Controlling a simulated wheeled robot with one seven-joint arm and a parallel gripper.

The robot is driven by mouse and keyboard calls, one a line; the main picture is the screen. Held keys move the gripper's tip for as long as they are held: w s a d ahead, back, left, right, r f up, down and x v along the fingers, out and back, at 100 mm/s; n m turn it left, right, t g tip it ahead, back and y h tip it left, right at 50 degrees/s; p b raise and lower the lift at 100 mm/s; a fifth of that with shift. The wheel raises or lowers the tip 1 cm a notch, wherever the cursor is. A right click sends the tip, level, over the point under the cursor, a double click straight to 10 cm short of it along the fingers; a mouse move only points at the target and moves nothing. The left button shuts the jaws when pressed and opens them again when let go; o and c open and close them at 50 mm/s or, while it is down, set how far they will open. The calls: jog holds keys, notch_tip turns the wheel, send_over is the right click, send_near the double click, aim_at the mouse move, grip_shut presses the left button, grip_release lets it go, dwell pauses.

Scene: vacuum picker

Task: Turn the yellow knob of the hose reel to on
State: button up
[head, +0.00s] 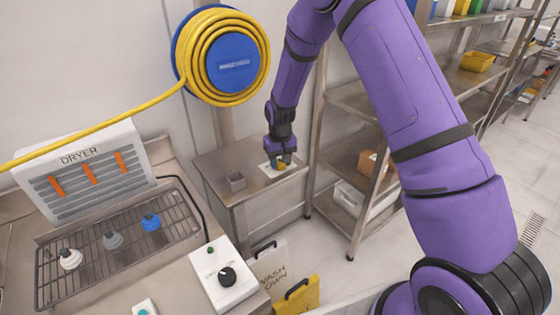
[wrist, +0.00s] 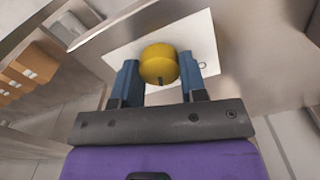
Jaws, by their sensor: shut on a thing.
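The yellow knob (wrist: 158,63) sits on a white plate (wrist: 205,38) on a metal surface in the wrist view. A short dark mark shows on the knob's near side. My gripper (wrist: 158,75) has its two blue fingers on either side of the knob and is shut on it. In the head view my gripper (head: 278,163) points down at the small metal table, and the knob is mostly hidden by the fingers. The hose reel (head: 232,63), blue with a coiled yellow hose, hangs on the wall above and to the left of the gripper.
A dryer rack (head: 115,245) and a white box with a black dial (head: 226,276) are at the lower left. Metal shelves (head: 350,100) stand close to the right of my gripper.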

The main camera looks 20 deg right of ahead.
aim_at(280, 162)
jog(key=shift+m, duration=1.9)
jog(key=o, duration=0.9)
jog(key=shift+r, duration=0.1)
notch_tip(280, 162, up, 11)
jog(key=shift+f, duration=0.2)
